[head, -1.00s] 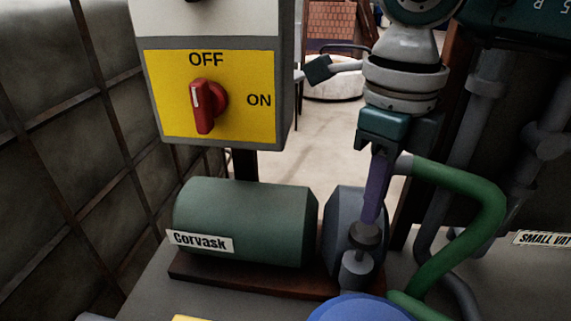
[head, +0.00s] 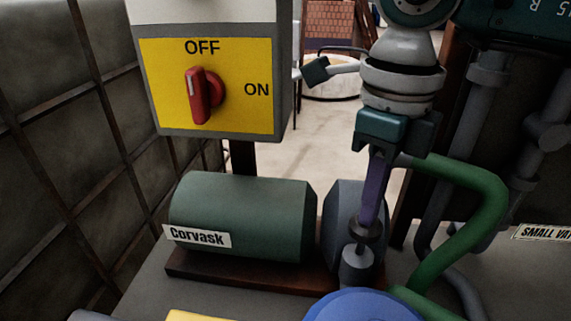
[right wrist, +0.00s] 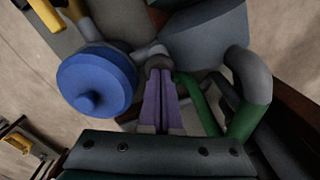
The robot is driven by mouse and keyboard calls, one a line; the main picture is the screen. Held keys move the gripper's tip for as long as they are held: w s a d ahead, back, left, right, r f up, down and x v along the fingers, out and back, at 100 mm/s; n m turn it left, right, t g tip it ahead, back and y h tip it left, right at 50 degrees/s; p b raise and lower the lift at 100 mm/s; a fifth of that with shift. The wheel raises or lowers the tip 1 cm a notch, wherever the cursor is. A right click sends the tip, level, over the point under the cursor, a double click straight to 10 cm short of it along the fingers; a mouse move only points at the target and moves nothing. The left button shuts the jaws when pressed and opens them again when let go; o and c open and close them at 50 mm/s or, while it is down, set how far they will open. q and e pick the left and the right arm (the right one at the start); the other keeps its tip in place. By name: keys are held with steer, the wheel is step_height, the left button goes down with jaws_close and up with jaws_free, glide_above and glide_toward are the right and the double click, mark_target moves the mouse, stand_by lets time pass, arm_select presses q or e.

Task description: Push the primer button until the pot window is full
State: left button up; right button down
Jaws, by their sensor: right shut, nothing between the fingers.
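The primer button (head: 366,229) looks like a dark, round knob on top of a short grey post (head: 357,264), in front of the grey pump body (head: 340,222). My right gripper (head: 370,217) is shut and empty, its purple fingers pointing down with the tips at the button's top. They appear to touch it, but I cannot tell how far it is pressed. The right wrist view shows the fingers (right wrist: 160,72) together, with their tips over the button. A blue rounded lid (head: 362,306), probably the pot's, shows at the bottom edge. No pot window is visible. My left gripper is not in view.
A green motor labelled Corvask (head: 243,217) lies left of the pump. A yellow switch panel (head: 240,110) with a red knob (head: 205,96) pointing to OFF hangs above. A green pipe (head: 480,205) curves close on the right. A tiled wall stands at left.

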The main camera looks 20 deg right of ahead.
steer(key=shift+f+b, duration=1.05)
steer(key=shift+f, duration=0.4)
steer(key=shift+r+p, duration=1.55)
steer(key=shift+r, duration=0.4)
steer(key=shift+f, duration=0.15)
steer(key=shift+f+b, duration=1.8)
steer(key=shift+f, duration=0.1)
steer(key=shift+r+p, duration=1.65)
steer(key=shift+r, duration=0.35)
steer(key=shift+f, duration=0.15)
